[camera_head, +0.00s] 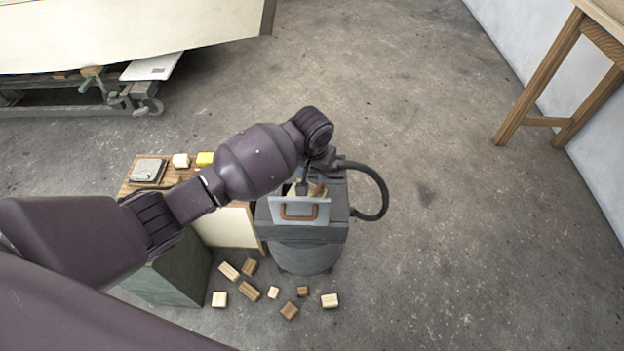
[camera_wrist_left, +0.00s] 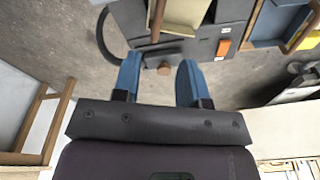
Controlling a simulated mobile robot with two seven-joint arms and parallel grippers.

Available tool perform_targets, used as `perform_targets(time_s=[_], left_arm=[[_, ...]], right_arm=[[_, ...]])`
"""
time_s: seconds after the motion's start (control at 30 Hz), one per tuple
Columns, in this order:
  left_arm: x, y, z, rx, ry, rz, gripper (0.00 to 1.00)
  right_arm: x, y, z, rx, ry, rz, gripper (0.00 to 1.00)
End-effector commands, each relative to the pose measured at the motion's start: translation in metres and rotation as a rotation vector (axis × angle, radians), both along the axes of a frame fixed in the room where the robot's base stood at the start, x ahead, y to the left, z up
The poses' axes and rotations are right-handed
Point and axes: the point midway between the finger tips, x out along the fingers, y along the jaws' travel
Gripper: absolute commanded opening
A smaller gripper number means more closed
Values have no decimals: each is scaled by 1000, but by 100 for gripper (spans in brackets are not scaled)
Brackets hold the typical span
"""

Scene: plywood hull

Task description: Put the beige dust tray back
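The grey dust collector (camera_head: 305,255) with a black hose stands in the middle of the head view. A beige tray-like surface (camera_wrist_left: 182,14) with a brown strip beside it shows at the top of the left wrist view, partly cut off. A small beige patch (camera_head: 318,189) shows by the gripper in the head view. A pale blue-grey panel with a brown handle (camera_head: 299,211) is on the collector's near side. My left gripper (camera_wrist_left: 158,80) is above the collector, its blue fingers apart with nothing clearly held. My right gripper is not in view.
Several wooden blocks (camera_head: 249,291) lie on the floor in front. A low bench (camera_head: 135,180) stands left of the collector, a green box (camera_head: 178,268) before it. A blue tray (camera_wrist_left: 272,24) shows in the wrist view. The hose (camera_head: 380,190) loops right; floor beyond is clear.

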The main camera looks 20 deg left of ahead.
Motion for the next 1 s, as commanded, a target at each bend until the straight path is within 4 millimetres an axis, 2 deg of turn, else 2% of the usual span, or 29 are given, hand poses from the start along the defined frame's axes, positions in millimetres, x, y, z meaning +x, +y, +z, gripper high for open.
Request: perform_targets(time_s=[0.03,0.2,0.83,1.0], left_arm=[[0,0,11,-1,-6,0,39],[-2,-1,20,0,-1,0,39],[-3,0,20,0,1,-7,39],[13,-9,25,-34,-102,-86,39]], right_arm=[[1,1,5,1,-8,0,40],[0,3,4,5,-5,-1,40],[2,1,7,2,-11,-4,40],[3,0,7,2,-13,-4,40]])
